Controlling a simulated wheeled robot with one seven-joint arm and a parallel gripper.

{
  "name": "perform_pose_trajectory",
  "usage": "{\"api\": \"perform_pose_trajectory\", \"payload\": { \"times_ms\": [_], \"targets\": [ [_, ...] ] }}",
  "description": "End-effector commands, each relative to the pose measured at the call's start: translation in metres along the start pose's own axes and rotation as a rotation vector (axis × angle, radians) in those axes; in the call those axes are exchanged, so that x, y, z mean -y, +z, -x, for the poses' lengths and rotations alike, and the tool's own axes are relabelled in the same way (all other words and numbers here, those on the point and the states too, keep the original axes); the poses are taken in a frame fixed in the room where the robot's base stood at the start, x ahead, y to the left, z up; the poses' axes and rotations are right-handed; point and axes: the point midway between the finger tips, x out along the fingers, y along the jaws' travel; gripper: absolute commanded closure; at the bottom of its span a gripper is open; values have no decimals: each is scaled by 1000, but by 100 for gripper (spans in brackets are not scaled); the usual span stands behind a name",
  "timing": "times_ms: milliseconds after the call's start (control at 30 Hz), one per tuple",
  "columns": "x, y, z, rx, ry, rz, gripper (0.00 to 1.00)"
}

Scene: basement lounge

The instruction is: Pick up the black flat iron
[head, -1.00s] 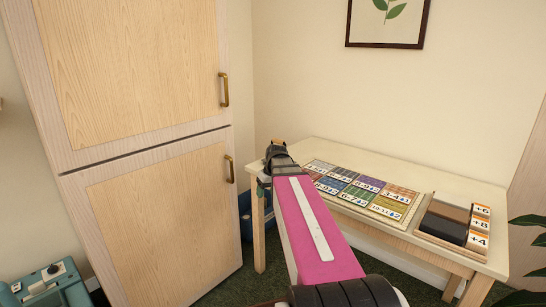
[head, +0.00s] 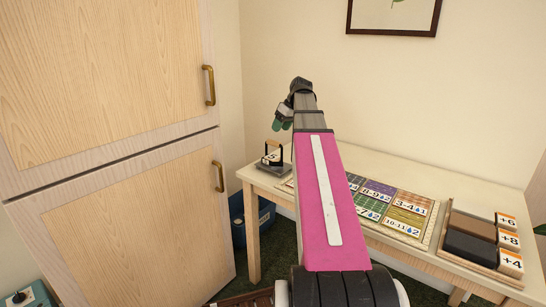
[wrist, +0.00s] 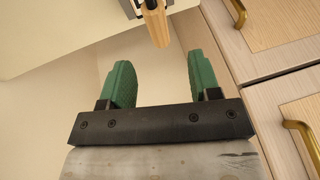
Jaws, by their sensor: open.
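The black flat iron (head: 272,160) stands on the left end of the wooden table (head: 415,173), a dark base with an upright wooden handle. In the wrist view its pale wooden handle (wrist: 155,25) shows at the top edge, beyond the fingertips and roughly midway between them; its base is mostly out of that view. My gripper (head: 281,122) is above and close to the iron in the head view, with green fingers. In the wrist view the gripper (wrist: 160,75) has its fingers wide apart with nothing between them.
A board of numbered coloured cards (head: 405,212) lies on the table, partly behind my arm. A tray (head: 463,256) with dark blocks and +6, +8, +4 blocks is at the right. Tall wooden cabinets (head: 125,225) stand close on the left. A blue bin (head: 238,215) sits beside the table leg.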

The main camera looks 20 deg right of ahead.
Motion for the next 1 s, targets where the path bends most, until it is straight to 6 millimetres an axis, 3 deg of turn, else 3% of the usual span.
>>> {"api": "perform_pose_trajectory", "payload": {
  "times_ms": [200, 467, 733, 1000],
  "targets": [
    [0, 0, -31, 1, -1, -1, 43],
    [-1, 0, -47, 1, 0, -1, 43],
    [-2, -1, -82, 1, 0, -2, 43],
    [-2, -1, -88, 1, 1, -2, 43]
  ]
}}
